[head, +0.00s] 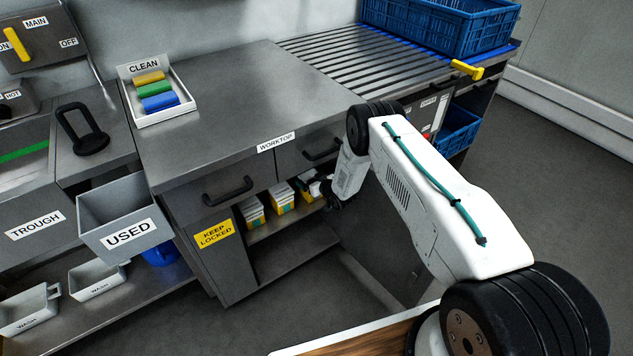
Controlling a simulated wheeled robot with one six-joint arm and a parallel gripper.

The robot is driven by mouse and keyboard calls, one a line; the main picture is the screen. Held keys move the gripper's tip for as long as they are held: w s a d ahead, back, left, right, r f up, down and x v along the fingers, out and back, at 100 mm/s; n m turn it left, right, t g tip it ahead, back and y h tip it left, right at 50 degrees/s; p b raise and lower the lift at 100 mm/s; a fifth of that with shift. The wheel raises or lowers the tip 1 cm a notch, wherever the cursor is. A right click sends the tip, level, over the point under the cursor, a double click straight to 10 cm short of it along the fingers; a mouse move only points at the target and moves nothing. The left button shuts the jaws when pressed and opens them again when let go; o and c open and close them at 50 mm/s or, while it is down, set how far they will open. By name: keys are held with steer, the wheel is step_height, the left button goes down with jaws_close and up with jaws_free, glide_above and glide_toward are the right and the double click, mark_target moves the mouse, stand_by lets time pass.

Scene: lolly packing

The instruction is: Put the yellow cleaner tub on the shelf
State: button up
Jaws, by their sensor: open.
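Three yellow-and-white containers stand in a row on the shelf (290,222) inside the open cupboard under the worktop. They are the left one (252,212), the middle one (282,199) and the right one (306,192). I cannot read their labels or tell which is the cleaner tub. My gripper (325,188) is open at the cupboard's mouth, right beside the right container and partly covering it. The fingertips are small and dark, and I cannot tell whether they touch it.
The worktop (235,120) overhangs the shelf, with drawer handles along its front. A door marked KEEP LOCKED (214,234) stands at the cupboard's left. The USED bin (128,222) juts out further left. Open floor (270,325) lies in front.

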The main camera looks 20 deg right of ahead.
steer(key=v, duration=1.2)
